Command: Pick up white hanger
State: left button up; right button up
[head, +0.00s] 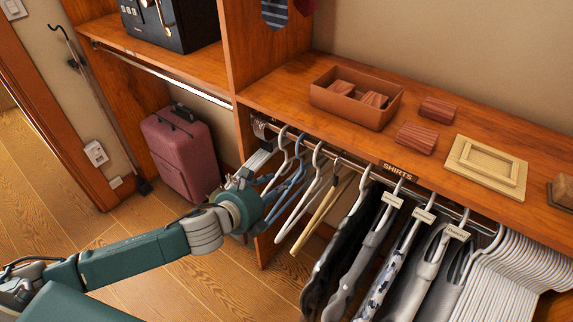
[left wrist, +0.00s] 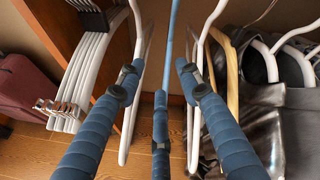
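Two white hangers hang from the rail near its left end. One (head: 284,142) is by my left gripper, and another (head: 303,208) hangs just right of it. In the left wrist view, a white hanger (left wrist: 133,112) passes by the left finger and another (left wrist: 198,62) by the right finger. My left gripper (head: 293,176) is among these hangers, its blue fingers spread apart in the left wrist view (left wrist: 160,82). A thin blue rod (left wrist: 170,35) shows between them. I see no hanger clamped. My right gripper is out of view.
White clip hangers (left wrist: 88,75) hang close left of the fingers. A wooden hanger (head: 318,215) and dark clothes (head: 345,240) hang to the right. The shelf (head: 285,98) is above; a pink suitcase (head: 183,155) stands on the floor at left.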

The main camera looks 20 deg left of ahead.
aim_at(286, 157)
pick_arm(q)
jog(key=w+a+r+m+h, duration=0.1)
jog(key=w+a+r+m, duration=0.15)
jog(key=a+m, duration=0.35)
jog(key=shift+m, duration=0.8)
jog(key=x, duration=0.4)
jog(key=d+p+x, duration=0.1)
jog(key=x, duration=0.7)
jog(key=shift+s+d+r, duration=0.15)
jog(key=shift+s+d, duration=0.05)
jog(key=shift+s, duration=0.1)
grip_shut()
